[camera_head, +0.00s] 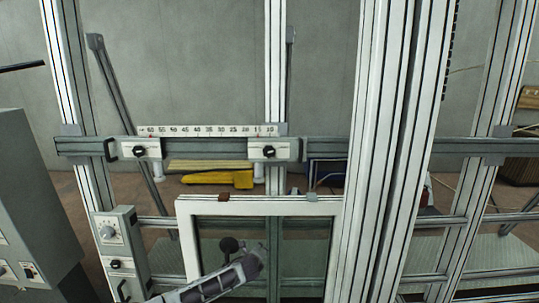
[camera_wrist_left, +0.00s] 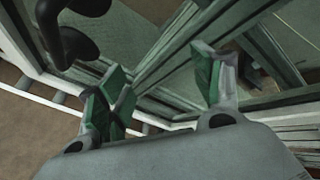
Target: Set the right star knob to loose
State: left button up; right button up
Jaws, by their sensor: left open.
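The right star knob (camera_head: 268,151) is small and black, on a white block on the horizontal rail under the scale. The left star knob (camera_head: 140,151) is on a similar block further left. Their exact settings are too small to read. My left gripper (camera_head: 250,262) is low in front of the glass of the white frame (camera_head: 260,207), below and apart from the right star knob. In the left wrist view its green-padded fingers (camera_wrist_left: 160,86) are spread, with nothing seen between them. My right gripper is not in view.
A dark rounded thing (camera_head: 229,245) is beside my left gripper; a dark rounded shape (camera_wrist_left: 72,42) also shows in the left wrist view. A control box (camera_head: 108,231) with a dial stands at lower left. Thick white uprights (camera_head: 385,150) stand right of the knob.

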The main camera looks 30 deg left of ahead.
pick_arm(q)
jog(key=w+r+m+t+y, duration=0.15)
jog(key=w+r+m, duration=0.25)
jog(key=r, duration=1)
jog(key=m+t+y, duration=0.2)
jog(key=m+t, duration=0.3)
jog(key=m, duration=0.4)
send_near(269, 152)
jog(key=v, duration=0.5)
jog(key=shift+s+a, duration=0.15)
jog(key=shift+p+x, duration=1.8)
jog(key=shift+x, duration=5.15)
jog(key=c, duration=1)
